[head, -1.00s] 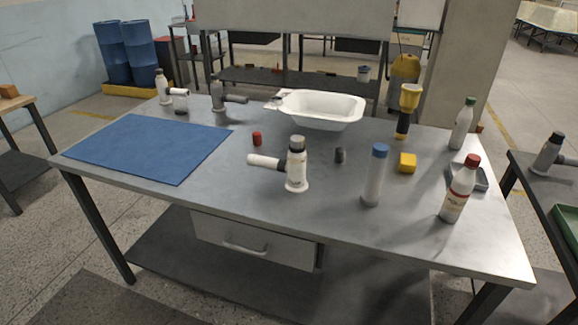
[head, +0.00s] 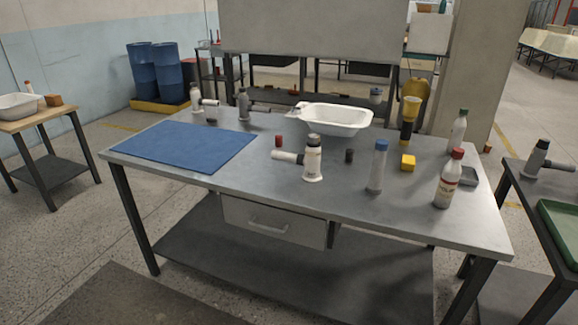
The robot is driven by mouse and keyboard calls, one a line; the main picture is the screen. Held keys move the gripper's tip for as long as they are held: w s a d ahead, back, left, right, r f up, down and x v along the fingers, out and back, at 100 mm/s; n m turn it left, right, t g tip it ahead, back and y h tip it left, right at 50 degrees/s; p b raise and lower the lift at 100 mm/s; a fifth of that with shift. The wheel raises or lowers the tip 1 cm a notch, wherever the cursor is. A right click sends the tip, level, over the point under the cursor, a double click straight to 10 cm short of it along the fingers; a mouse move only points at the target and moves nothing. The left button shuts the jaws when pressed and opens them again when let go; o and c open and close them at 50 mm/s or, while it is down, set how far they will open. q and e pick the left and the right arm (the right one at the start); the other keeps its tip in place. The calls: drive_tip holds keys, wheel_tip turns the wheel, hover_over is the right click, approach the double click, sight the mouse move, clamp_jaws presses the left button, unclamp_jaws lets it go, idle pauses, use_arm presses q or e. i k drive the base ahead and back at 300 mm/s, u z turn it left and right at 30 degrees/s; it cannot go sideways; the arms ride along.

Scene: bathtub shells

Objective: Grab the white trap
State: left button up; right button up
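A white trap (head: 313,160) with a dark cap and a side pipe pointing left stands upright near the middle of the grey worktable (head: 225,190). A second white trap (head: 196,100) of similar shape stands at the table's back left, smaller in view. A grey trap (head: 244,105) with a dark side pipe stands beside it. Neither of my grippers is in view.
A blue mat (head: 187,146) covers the table's left part. A white tub shell (head: 336,118) lies at the back. Bottles, including a red-capped bottle (head: 448,180), a blue-capped cylinder (head: 377,168) and a yellow block (head: 408,162) stand on the right. Floor (head: 60,245) at left front is clear.

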sight(312, 160)
drive_tip(key=u, duration=0.6)
drive_tip(key=i, duration=0.55)
drive_tip(key=u, duration=0.35)
